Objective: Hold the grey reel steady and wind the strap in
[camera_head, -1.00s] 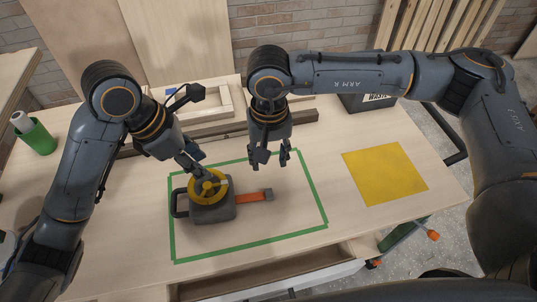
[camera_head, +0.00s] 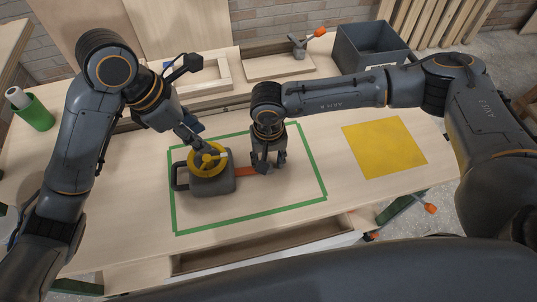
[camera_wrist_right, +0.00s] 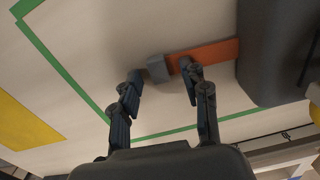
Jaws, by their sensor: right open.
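The grey reel (camera_head: 212,186) lies on the workbench inside the green tape outline, with a yellow wheel (camera_head: 207,163) on top and a dark handle at its left. An orange strap (camera_head: 244,172) sticks out of its right side; the strap's grey end piece (camera_wrist_right: 158,68) shows in the right wrist view. My left gripper (camera_head: 194,147) is down at the yellow wheel; its fingertips are too small to read. My right gripper (camera_head: 268,168) is open over the strap's end. In the right wrist view its fingers (camera_wrist_right: 162,76) appear on either side of the grey end piece.
The green tape outline (camera_head: 313,172) surrounds the reel. A yellow square (camera_head: 384,147) lies to its right. A grey bin (camera_head: 371,47), a clamp (camera_head: 300,44) and wooden pieces stand at the back. A green cup (camera_head: 35,113) is at the far left. An open drawer (camera_head: 262,247) is below the front edge.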

